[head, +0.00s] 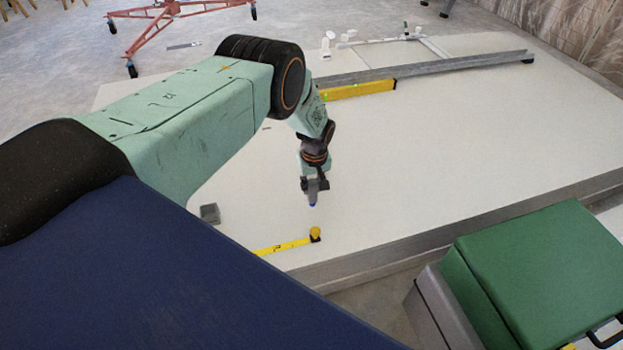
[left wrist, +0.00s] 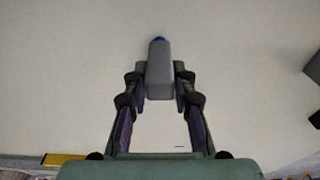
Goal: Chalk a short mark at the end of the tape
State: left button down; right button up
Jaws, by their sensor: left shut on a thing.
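My left gripper (head: 314,186) is shut on a small grey chalk holder with a blue tip (head: 312,204). In the left wrist view the holder (left wrist: 159,72) sits between the two fingers (left wrist: 159,85), its blue tip pointing away from the palm. The yellow tape (head: 282,247) lies on the white panel (head: 420,150) near its front edge, its left part hidden behind my body. A small yellow and black piece (head: 315,234) stands at the tape's right end. The blue tip is above this end in the picture; whether it touches the panel I cannot tell. My right gripper is not in view.
A yellow level (head: 358,90) and a long metal rail (head: 425,68) lie across the far part of the panel. A green-lidded box (head: 535,270) stands at the front right. The panel's middle is clear.

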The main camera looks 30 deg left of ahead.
pick_arm(q)
jog(key=shift+s+d+p, duration=0.7)
jog(key=shift+d+p, duration=0.05)
jog(key=shift+d, duration=0.1)
jog(key=shift+s+d, duration=0.1)
jog(key=shift+s+d+p, duration=1)
jog(key=shift+d+p, duration=0.15)
jog(key=shift+p, duration=0.4)
jog(key=shift+d, duration=0.1)
jog(key=shift+s+d, duration=0.1)
jog(key=shift+s+d+p, duration=0.55)
jog(key=shift+d+p, duration=0.1)
jog(key=shift+f, duration=0.1)
